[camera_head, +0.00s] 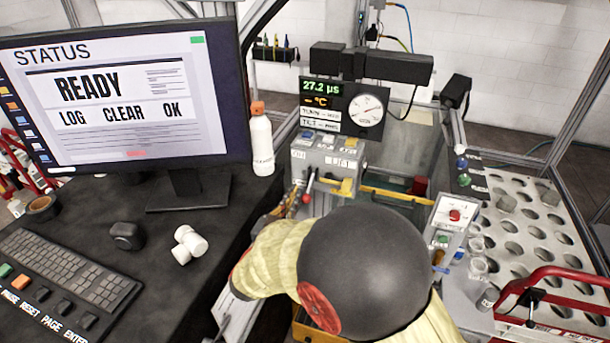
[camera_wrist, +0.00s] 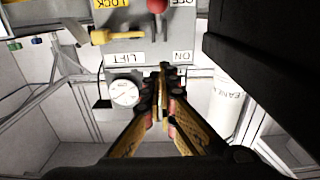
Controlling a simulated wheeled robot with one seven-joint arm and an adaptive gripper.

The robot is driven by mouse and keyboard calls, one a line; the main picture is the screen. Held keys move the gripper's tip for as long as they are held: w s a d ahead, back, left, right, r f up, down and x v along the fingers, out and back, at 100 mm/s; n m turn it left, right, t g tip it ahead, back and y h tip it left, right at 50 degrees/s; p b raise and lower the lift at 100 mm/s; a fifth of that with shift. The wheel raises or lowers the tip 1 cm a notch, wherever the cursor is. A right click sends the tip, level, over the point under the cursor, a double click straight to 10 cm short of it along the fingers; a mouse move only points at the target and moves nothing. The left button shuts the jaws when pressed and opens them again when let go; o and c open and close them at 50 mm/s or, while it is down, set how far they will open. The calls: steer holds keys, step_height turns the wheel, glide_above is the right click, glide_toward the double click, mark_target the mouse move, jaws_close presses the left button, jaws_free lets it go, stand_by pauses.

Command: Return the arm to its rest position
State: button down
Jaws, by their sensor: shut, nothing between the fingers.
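My gripper (camera_wrist: 162,80) is shut with nothing between its fingers. In the wrist view its fingertips overlap the lower edge of a grey control panel (camera_wrist: 135,46), which appears upside down. I cannot tell whether they touch it. The panel carries a red-knobbed lever (camera_wrist: 157,6) between OFF and ON labels, and a yellow handle (camera_wrist: 115,36) near the LOCK label. In the head view, my arm (camera_head: 365,265) reaches in from the bottom with a large dark joint. My gripper (camera_head: 285,207) shows only partly, in front of the grey panel (camera_head: 325,158).
A desk at left holds a monitor (camera_head: 120,95), a keyboard (camera_head: 65,265), a white bottle (camera_head: 261,140) and a mouse (camera_head: 127,236). At right are a perforated tray (camera_head: 520,225) and a red rail (camera_head: 550,272). A gauge display (camera_head: 345,105) stands behind the panel.

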stand_by(0.5)
steer(key=s+d+r+n+g+y, duration=0.3)
steer(key=d+r+g+y, duration=0.1)
steer(key=r+y, duration=0.55)
steer(key=s+d+f+g+h, duration=0.1)
steer(key=s+d, duration=0.4)
steer(key=s, duration=0.5)
steer(key=s+d+f+g+h, duration=0.1)
steer(key=s+d+g, duration=0.3)
steer(key=s, duration=0.6)
steer(key=s+d+f+n+g+h, duration=0.1)
steer(key=s+d+f+g, duration=0.1)
steer(key=s+d, duration=0.6)
steer(key=s, duration=0.2)
steer(key=shift+s+f+g, duration=0.3)
steer(key=shift+s, duration=0.1)
